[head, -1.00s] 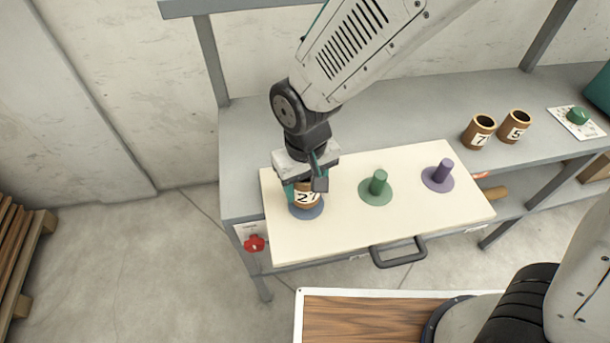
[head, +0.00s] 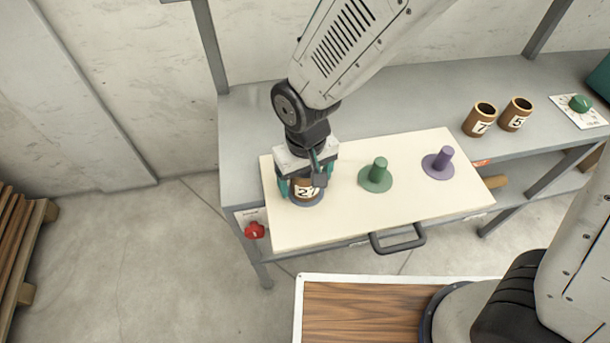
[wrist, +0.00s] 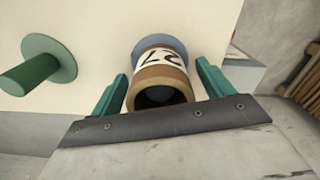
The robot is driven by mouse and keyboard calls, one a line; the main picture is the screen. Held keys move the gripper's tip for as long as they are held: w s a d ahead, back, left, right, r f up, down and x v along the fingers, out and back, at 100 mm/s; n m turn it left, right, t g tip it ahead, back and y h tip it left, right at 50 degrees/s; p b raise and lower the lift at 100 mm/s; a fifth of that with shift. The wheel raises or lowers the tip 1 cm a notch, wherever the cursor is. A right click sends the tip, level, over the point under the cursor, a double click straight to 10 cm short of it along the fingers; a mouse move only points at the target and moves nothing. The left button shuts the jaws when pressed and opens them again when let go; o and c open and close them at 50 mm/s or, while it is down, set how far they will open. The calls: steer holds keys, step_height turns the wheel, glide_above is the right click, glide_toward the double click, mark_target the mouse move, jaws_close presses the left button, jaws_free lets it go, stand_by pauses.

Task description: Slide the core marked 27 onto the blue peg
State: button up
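The brown core marked 27 (head: 304,190) stands upright on the round blue base (head: 308,204) at the left of the cream board. In the wrist view the core (wrist: 160,73) sits around the blue peg, whose dark bluish end (wrist: 160,95) shows inside its hole. The blue base (wrist: 165,43) shows behind the core. My gripper (head: 306,184) is straight above the core, with its teal fingers on either side. In the wrist view my gripper (wrist: 163,92) is open, with small gaps between fingers and core.
A green peg (head: 378,171) and a purple peg (head: 444,160) stand bare on the cream board (head: 345,225). Cores marked 7 (head: 479,121) and 5 (head: 515,115) stand on the grey bench behind. A dark handle (head: 398,240) is on the board's front edge.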

step_height(320, 180, up, 8)
steer(key=shift+f, duration=0.1)
stand_by(0.4)
stand_by(0.5)
steer(key=shift+s+d, duration=0.2)
steer(key=shift+s+d+n+g+h, duration=0.4)
steer(key=shift+s+d, duration=0.4)
steer(key=s+d+r+m, duration=0.2)
steer(key=d+r, duration=0.3)
steer(key=d, duration=0.3)
steer(key=s+d+r+m+t, duration=0.1)
steer(key=s+d+r+m, duration=0.1)
steer(key=d+r, duration=0.3)
steer(key=s+d+r+m+t, duration=0.1)
steer(key=s+d+r, duration=0.3)
steer(key=d, duration=0.9)
steer(key=shift+s+r+m+y, duration=0.15)
steer(key=shift+r+m+y, duration=0.3)
steer(key=shift+m, duration=0.35)
steer(key=shift+d, duration=0.1)
